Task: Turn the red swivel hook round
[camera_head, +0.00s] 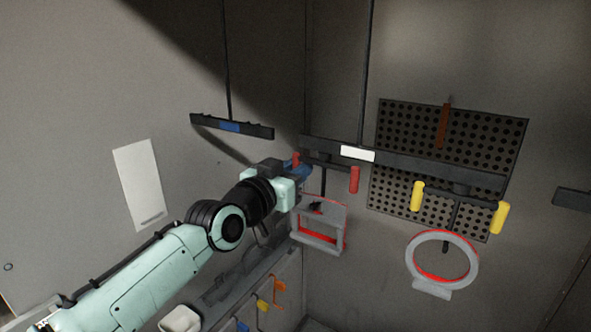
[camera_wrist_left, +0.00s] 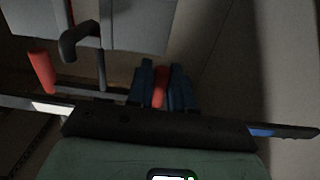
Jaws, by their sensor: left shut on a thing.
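The red swivel hook has two red grips, one at each end of a dark crossbar under the overhead bar. Its free red grip (camera_head: 355,179) hangs to the right and also shows in the left wrist view (camera_wrist_left: 41,70). My left gripper (camera_head: 298,170) is shut on the other red grip (camera_head: 296,159); in the left wrist view that grip (camera_wrist_left: 160,88) stands between the blue fingers. A grey square frame with red inner edges (camera_head: 341,240) hangs below the hook. My arm and gripper hide part of the crossbar. My right gripper is not in view.
The overhead bar (camera_head: 405,167) carries a white label and a yellow-gripped swivel hook (camera_head: 417,196) with a grey-red ring (camera_head: 473,263). A perforated panel (camera_head: 500,135) is behind. Another bar (camera_head: 205,123) with a blue label hangs left. Coloured hooks (camera_head: 263,305) are below.

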